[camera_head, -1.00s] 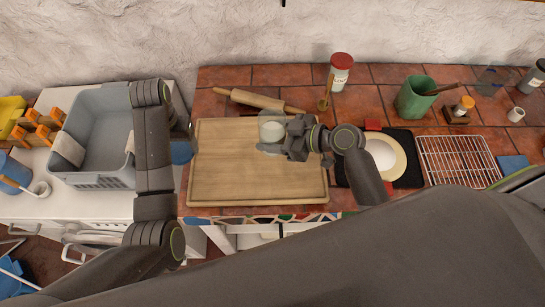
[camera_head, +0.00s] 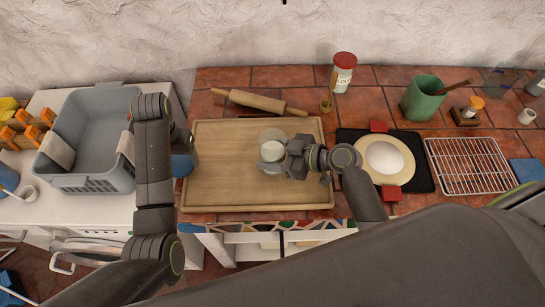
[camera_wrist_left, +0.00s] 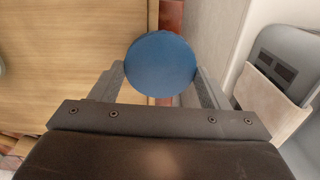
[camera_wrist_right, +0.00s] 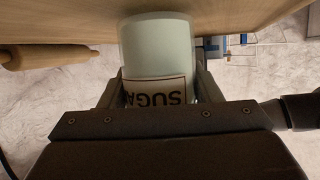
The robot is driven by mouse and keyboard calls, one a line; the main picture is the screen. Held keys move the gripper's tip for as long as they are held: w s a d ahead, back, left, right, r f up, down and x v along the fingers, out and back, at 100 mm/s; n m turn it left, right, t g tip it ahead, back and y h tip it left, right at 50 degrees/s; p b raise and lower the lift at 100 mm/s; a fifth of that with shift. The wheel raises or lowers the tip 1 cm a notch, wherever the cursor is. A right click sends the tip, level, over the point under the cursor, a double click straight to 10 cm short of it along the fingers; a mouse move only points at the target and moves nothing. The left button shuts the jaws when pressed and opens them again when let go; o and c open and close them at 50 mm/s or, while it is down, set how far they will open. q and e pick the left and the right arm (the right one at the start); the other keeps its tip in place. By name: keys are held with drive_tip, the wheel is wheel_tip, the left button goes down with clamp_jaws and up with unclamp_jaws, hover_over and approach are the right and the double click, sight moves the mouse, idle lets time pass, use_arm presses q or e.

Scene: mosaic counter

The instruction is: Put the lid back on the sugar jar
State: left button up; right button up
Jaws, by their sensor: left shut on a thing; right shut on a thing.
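The sugar jar (camera_head: 272,151) is clear with white contents and no lid on it. It is over the middle of the wooden board (camera_head: 225,190); I cannot tell whether it touches the board. My right gripper (camera_head: 288,153) is shut on its side, and the right wrist view shows the jar (camera_wrist_right: 158,60) between the fingers with its label upside down. My left gripper (camera_head: 187,155) is at the board's left edge, shut on the round blue lid (camera_wrist_left: 161,68). The lid also shows in the head view (camera_head: 181,166), apart from the jar and to its left.
A rolling pin (camera_head: 258,102), a red-lidded jar (camera_head: 343,74) and a green pot (camera_head: 421,98) stand behind. A plate (camera_head: 400,174) on a black mat and a wire rack (camera_head: 470,165) lie to the right. A grey basket (camera_head: 92,130) is at left.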

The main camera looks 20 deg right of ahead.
drive_tip(key=shift+f, duration=0.2)
drive_tip(key=shift+f, duration=0.1)
drive_tip(key=o, duration=1.5)
drive_tip(key=p+v, duration=0.1)
drive_tip(key=v, duration=1.1)
drive_tip(key=shift+a, duration=0.1)
